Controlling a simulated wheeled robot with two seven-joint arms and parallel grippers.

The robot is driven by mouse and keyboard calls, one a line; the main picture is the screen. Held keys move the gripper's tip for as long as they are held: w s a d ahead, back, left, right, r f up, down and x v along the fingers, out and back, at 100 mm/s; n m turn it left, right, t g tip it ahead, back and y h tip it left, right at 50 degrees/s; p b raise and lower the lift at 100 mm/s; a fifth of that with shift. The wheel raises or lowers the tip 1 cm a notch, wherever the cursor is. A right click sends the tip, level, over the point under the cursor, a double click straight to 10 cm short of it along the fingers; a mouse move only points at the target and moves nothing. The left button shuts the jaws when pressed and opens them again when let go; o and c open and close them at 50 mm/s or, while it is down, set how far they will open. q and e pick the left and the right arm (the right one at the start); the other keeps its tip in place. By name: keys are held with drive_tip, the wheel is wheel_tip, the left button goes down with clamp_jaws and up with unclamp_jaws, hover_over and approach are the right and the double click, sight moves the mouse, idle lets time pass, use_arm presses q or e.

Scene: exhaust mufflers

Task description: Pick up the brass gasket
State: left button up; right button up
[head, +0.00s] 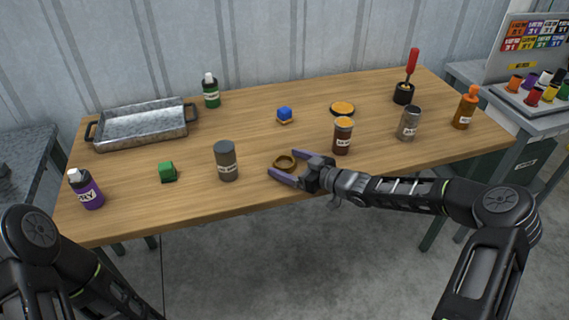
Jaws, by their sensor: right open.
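The brass gasket (284,161) is a small brown-gold ring lying on the wooden table near its front edge. My right gripper (281,166) comes in from the right with its two purple fingers spread. The gasket lies between the fingers, towards their tips. One finger is on the far side of the ring and the other on the near side. I cannot tell whether either finger touches it. My left arm shows at the lower left, but its gripper is not in the picture.
A grey can (227,161) stands left of the gasket and a brown jar (343,136) stands behind my right gripper.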

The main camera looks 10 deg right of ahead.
drive_tip(key=shift+c, duration=0.5)
drive_tip(key=c, duration=1.4)
drive_tip(key=shift+o, duration=0.2)
drive_tip(key=shift+r, duration=0.1)
wheel_tip(320, 180, up, 10)
drive_tip(key=shift+f, duration=0.1)
drive_tip(key=shift+a, duration=0.1)
